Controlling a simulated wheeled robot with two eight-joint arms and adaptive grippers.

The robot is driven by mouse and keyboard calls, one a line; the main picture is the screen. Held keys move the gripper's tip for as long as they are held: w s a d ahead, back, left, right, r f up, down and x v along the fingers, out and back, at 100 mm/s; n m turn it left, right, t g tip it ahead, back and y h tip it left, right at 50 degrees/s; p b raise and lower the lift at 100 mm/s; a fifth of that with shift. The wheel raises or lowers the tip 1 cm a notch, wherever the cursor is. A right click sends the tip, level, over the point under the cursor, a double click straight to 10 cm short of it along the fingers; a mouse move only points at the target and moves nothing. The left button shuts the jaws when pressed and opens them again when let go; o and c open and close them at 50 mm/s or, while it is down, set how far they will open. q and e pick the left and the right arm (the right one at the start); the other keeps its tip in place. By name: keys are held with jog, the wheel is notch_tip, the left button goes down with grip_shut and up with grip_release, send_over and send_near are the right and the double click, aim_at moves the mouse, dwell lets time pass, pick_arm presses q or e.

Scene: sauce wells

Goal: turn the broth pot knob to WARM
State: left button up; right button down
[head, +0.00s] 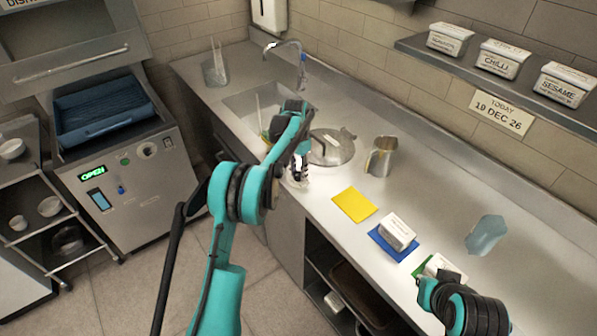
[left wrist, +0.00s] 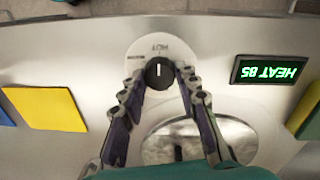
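The black knob (left wrist: 159,73) shows in the left wrist view on a pale round dial with small upside-down lettering that looks like HOT above it. The knob's white mark is near vertical, toward that lettering. My left gripper (left wrist: 161,76) has one fingertip on each side of the knob, with what looks like a narrow gap; it is open around it. The shiny round lid (left wrist: 230,135) of the pot lies behind the fingers; it also shows in the head view (head: 335,150). My left gripper (head: 298,172) hides the knob there. My right gripper (head: 455,300) is at lower right, fingers unclear.
An upside-down green display (left wrist: 276,70) reads HEAT 85. A yellow mat (head: 355,204), a blue mat (head: 381,242) with a white tub (head: 397,232), a metal jug (head: 381,157) and a bluish translucent object (head: 486,235) are on the counter. A shelf (head: 440,58) holds labelled tubs.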

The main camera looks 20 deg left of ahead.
pick_arm(q)
jog(key=shift+c, duration=1.3)
jog(key=n+p, duration=0.1)
jog(key=n, duration=0.4)
jog(key=shift+n, duration=0.3)
jog(key=n, duration=0.6)
jog(key=shift+s+t, duration=0.1)
jog(key=shift+t, duration=0.2)
jog(key=o, duration=1.2)
jog(key=shift+c, duration=0.2)
